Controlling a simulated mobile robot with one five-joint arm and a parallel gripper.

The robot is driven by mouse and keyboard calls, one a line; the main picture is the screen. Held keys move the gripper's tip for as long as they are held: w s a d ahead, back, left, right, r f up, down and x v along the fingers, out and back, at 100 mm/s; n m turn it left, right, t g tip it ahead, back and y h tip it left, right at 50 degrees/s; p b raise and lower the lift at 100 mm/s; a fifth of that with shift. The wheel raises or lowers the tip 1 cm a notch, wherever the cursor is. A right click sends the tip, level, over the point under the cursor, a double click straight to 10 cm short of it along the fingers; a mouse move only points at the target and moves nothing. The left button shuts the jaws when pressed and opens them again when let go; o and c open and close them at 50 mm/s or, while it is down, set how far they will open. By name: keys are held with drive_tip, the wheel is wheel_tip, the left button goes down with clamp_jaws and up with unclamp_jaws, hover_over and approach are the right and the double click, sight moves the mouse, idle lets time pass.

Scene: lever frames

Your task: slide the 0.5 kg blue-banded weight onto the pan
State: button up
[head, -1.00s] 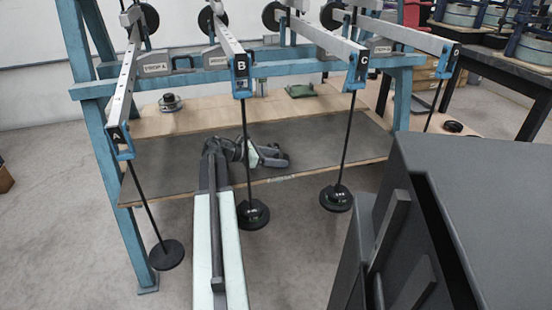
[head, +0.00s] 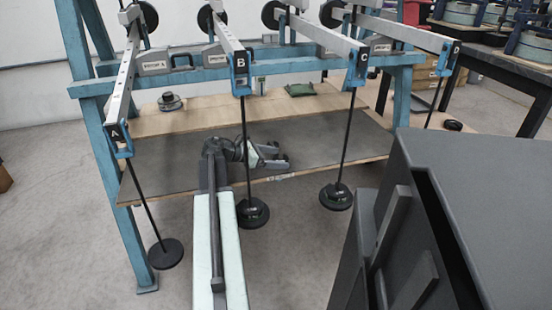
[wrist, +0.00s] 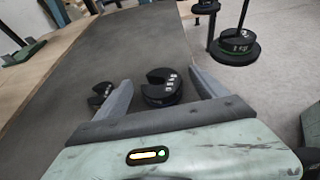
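In the wrist view a black slotted weight (wrist: 163,88) lies on the grey shelf mat between the spread fingers of my gripper (wrist: 163,84). Small light markings show on it, but I cannot make out a blue band or its value. A second black weight (wrist: 100,95) lies outside the left finger. In the head view my open gripper (head: 280,156) is low over the mat behind hanger B, and I cannot make out these weights. Pan A (head: 166,254) hangs bare at the left. Pan B (head: 252,216) and pan C (head: 336,199) carry black weights.
The blue frame (head: 125,190) carries several lever beams above the mat (head: 165,170). Hanger rods B (head: 247,150) and C (head: 347,140) stand in front of the shelf.

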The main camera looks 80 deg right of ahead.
drive_tip(key=p+v, duration=0.2)
drive_tip(key=v, duration=0.4)
drive_tip(key=shift+w+a+r+p, duration=0.2)
drive_tip(key=shift+w+p, duration=0.05)
drive_tip(key=shift+p, duration=0.15)
drive_tip(key=shift+w+a, duration=0.3)
drive_tip(key=shift+w, duration=0.2)
